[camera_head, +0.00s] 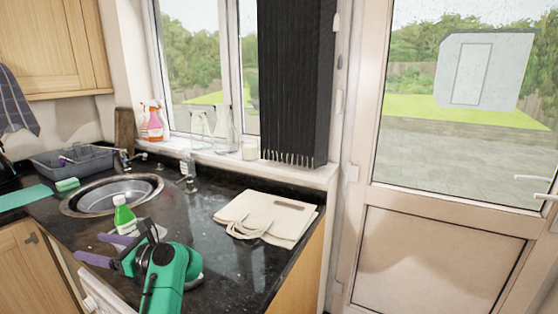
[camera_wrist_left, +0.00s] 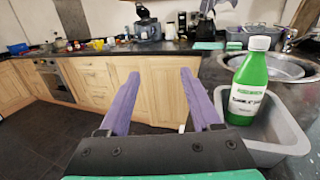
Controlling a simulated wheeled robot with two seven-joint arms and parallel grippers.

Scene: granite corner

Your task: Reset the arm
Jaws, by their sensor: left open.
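My left gripper (camera_head: 98,249) has purple fingers and a green arm. It is over the front edge of the dark counter (camera_head: 235,262), left of the cream cloth bag. In the left wrist view its two fingers (camera_wrist_left: 160,76) are spread apart with nothing between them. A green bottle with a white cap (camera_head: 124,216) is just beyond the gripper; in the left wrist view the bottle (camera_wrist_left: 248,92) is to the right of the fingers, apart from them. My right gripper is in neither view.
A round steel sink (camera_head: 112,195) lies behind the bottle. A cream cloth bag (camera_head: 290,217) lies on the counter to the right. Spray bottles (camera_head: 154,122) stand on the windowsill. Wooden cabinets (camera_wrist_left: 80,85) lie beyond the fingers.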

